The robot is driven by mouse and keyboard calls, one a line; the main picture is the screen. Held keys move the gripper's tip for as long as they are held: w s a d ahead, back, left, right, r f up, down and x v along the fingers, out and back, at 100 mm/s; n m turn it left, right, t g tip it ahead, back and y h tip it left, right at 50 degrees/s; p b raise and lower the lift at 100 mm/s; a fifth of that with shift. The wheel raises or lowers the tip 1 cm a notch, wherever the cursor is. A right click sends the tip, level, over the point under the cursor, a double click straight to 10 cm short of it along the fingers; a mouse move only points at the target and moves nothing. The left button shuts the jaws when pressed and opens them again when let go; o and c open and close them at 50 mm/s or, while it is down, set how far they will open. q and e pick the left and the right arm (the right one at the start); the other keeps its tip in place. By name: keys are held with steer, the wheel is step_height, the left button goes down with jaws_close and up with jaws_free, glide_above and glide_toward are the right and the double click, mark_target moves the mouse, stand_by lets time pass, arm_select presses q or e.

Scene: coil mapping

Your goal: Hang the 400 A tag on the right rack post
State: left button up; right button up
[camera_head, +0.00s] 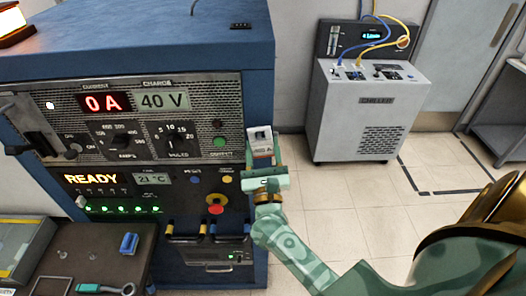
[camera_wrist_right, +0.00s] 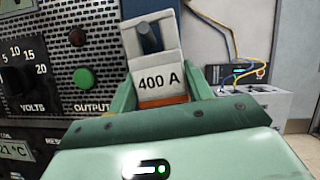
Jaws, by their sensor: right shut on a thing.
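The 400 A tag (camera_head: 262,148), a white plate with black lettering and an orange lower edge, is between the fingers of my right gripper (camera_head: 263,160). In the right wrist view the tag (camera_wrist_right: 160,78) faces the camera, fairly upright, held by the gripper (camera_wrist_right: 163,92). Its upper part has a slot with a dark, rounded peg-like shape (camera_wrist_right: 149,38) showing in it. This shape lies where the right rack post would be, but I cannot tell whether it passes through the slot. The tag is at the right edge of the blue rack (camera_head: 258,85). My left gripper is out of view.
The rack front carries knobs, displays, a green button (camera_head: 219,142) and a red stop button (camera_head: 215,200) close by. A grey chiller (camera_head: 365,110) stands on the floor behind to the right. A dark bench (camera_head: 60,270) with tools is at lower left.

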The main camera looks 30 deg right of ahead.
stand_by(0.4)
steer(key=o, duration=0.9)
steer(key=shift+s+d, duration=0.1)
steer(key=shift+o, duration=0.3)
steer(key=shift+s+a+f, duration=0.1)
steer(key=shift+s+a, duration=0.15)
steer(key=shift+a, duration=0.2)
steer(key=shift+s+a, duration=0.45)
steer(key=shift+s, duration=0.1)
steer(key=shift+s+a+p, duration=0.3)
steer(key=shift+s, duration=0.6)
steer(key=shift+s+a, duration=0.65)
steer(key=shift+s, duration=0.35)
steer(key=shift+s+a, duration=0.6)
steer(key=shift+s, duration=0.4)
